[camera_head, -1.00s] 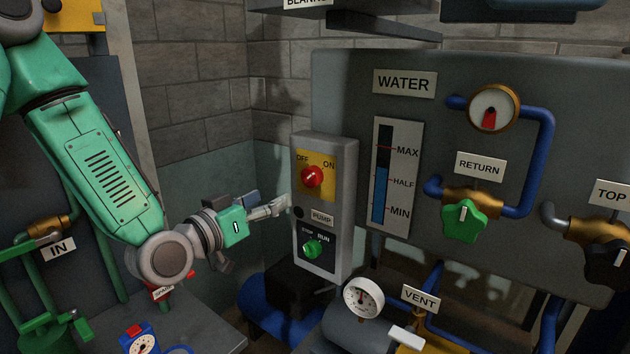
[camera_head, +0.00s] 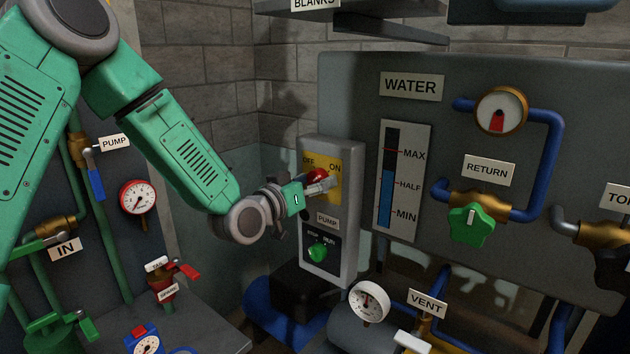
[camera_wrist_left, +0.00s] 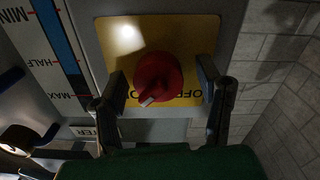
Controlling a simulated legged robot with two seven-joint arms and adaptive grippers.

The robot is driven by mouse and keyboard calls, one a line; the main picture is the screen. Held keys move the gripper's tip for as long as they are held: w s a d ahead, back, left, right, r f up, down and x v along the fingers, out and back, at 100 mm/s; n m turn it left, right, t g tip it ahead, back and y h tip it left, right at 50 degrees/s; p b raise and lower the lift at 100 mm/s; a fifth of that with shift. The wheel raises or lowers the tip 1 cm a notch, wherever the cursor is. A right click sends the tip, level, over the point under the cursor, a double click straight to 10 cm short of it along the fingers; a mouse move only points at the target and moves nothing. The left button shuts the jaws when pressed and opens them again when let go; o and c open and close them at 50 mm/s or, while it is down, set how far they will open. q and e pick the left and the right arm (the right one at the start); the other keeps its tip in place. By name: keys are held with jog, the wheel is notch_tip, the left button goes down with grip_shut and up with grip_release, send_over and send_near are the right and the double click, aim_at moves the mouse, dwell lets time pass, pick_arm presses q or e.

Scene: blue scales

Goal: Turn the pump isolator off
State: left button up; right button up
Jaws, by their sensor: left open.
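The pump isolator is a red rotary knob (camera_head: 317,175) on a yellow plate (camera_head: 333,186) marked OFF and ON, on a grey box (camera_head: 341,262) labelled PUMP. My left gripper (camera_head: 324,184) is at the knob and partly covers it in the head view. In the left wrist view the red knob (camera_wrist_left: 158,78) lies between the two open fingers (camera_wrist_left: 162,88), with a gap on each side. A pale mark on the knob points down and slightly left in that view. The fingers partly cover the plate's lettering. My right gripper does not show.
Below the isolator is a green knob (camera_head: 318,252) marked RUN. To the right are the WATER level gauge (camera_head: 403,180), the green RETURN valve (camera_head: 471,227) and blue pipes. A white dial (camera_head: 369,303) stands low at front. A brick wall is behind.

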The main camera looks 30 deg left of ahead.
pick_arm(q)
jog(key=c, duration=1.2)
jog(key=shift+o, duration=0.2)
